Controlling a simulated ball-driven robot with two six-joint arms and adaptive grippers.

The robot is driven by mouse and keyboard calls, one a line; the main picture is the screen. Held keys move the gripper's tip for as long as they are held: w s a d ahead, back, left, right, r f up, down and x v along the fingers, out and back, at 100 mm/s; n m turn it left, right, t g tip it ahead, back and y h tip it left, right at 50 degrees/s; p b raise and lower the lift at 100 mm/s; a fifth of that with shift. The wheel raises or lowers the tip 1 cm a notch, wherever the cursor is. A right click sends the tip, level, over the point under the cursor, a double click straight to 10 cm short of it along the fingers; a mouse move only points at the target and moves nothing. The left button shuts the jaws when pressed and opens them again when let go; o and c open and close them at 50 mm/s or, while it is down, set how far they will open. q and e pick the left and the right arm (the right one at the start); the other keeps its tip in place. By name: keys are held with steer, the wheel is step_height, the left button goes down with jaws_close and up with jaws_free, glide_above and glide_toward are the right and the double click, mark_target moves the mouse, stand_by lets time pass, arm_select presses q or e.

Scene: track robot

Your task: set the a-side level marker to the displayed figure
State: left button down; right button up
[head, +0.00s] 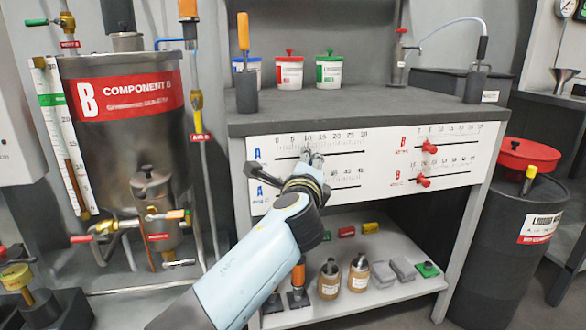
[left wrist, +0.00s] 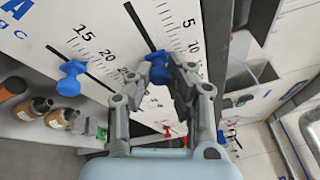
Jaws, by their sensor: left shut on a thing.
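A white scale panel (head: 385,148) on the bench front has two slots marked A in blue and two marked B in red. My left gripper (head: 313,158) is at the upper A slot, just below its numbers, near 10 to 15. In the left wrist view my left gripper (left wrist: 162,65) is shut on a blue knob (left wrist: 160,73) on that slot, mostly hidden between the fingers. A second blue knob (left wrist: 72,78) sits on the lower A slot, apart from the gripper. I cannot pick out a displayed figure. My right gripper is not in view.
Red knobs (head: 429,147) sit on the B slots. Tank B (head: 125,130) with a level scale (head: 62,150) and green marker stands left. Bottles (head: 330,280) and small blocks stand on the lower shelf. A black drum (head: 515,250) is at right.

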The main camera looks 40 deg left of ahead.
arm_select(q)
steer(key=w+d, duration=0.2)
steer(key=shift+w+d+f+b, duration=0.1)
steer(key=shift+w+f+b, duration=0.05)
steer(key=shift+w+b, duration=0.2)
steer(key=shift+w+d, duration=0.2)
steer(key=shift+d, duration=0.05)
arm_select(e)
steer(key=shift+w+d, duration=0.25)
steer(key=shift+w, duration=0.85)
arm_select(q)
steer(key=c, duration=1.2)
jaws_free()
steer(key=shift+r, duration=0.2)
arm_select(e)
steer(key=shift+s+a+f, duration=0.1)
